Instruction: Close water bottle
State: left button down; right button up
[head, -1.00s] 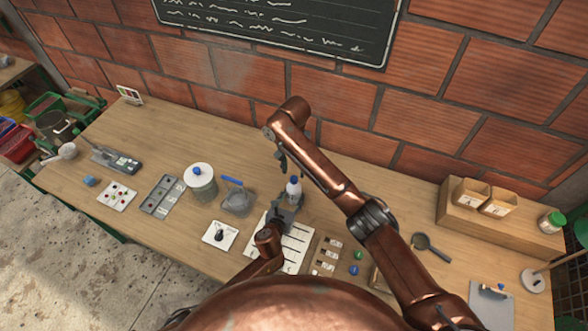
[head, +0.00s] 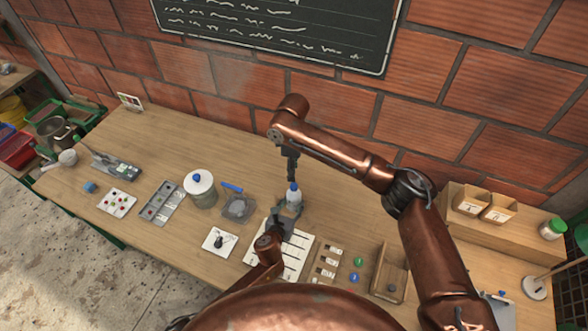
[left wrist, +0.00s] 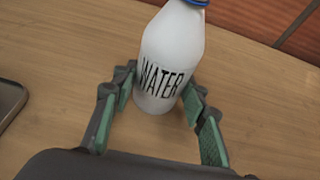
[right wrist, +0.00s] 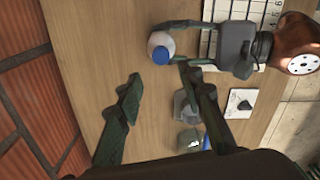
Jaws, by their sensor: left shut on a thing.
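A white water bottle (head: 294,195) with a blue cap on its top stands upright on the table, and "WATER" shows on its side in the left wrist view (left wrist: 170,60). My left gripper (head: 289,212) is shut on the bottle's lower body, one finger on each side; it also shows in the left wrist view (left wrist: 163,90). The blue cap (right wrist: 160,55) sits at the bottle's mouth; how tight it is I cannot tell. My right gripper (head: 292,172) points down just above the bottle. In the right wrist view (right wrist: 161,76) its fingers are apart and empty.
A lined white sheet (head: 297,262) lies in front. A brick wall (head: 340,95) rises behind. A raised wooden shelf (head: 455,205) is at the right.

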aim_at(294, 185)
jog(key=shift+s+d+n, duration=0.1)
jog(key=shift+d+n, duration=0.1)
jog(key=shift+n, duration=0.6)
jog(key=shift+f, duration=0.1)
jog(key=shift+f, duration=3.9)
grip_shut()
jog(key=shift+o, duration=0.8)
grip_release()
